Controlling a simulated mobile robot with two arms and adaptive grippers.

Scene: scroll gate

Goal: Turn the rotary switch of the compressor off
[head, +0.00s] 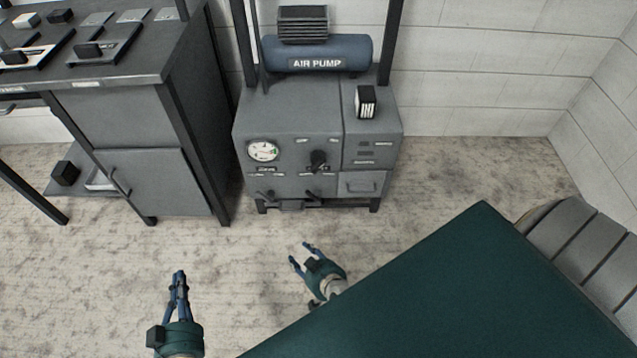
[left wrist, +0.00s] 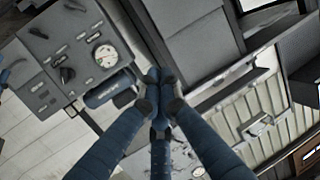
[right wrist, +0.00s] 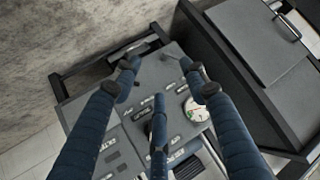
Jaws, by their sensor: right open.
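The compressor is a grey cabinet (head: 290,120) with a blue tank marked AIR PUMP (head: 352,50) on top. Its black rotary switch (head: 318,160) sits mid-panel, right of a round white gauge (head: 263,150). The switch also shows in the left wrist view (left wrist: 67,75). In the right wrist view the gauge (right wrist: 196,110) shows, and a finger partly covers the panel near the switch. My right gripper (head: 301,253) is open and empty, in front of the compressor and apart from it. My left gripper (head: 180,274) is shut and empty, further left and nearer me.
A dark workbench (head: 150,75) with a cabinet door stands left of the compressor. Small levers (head: 312,194) line the panel's lower edge. A dark green surface (head: 470,280) fills the lower right. Bare floor (head: 250,255) lies before the compressor.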

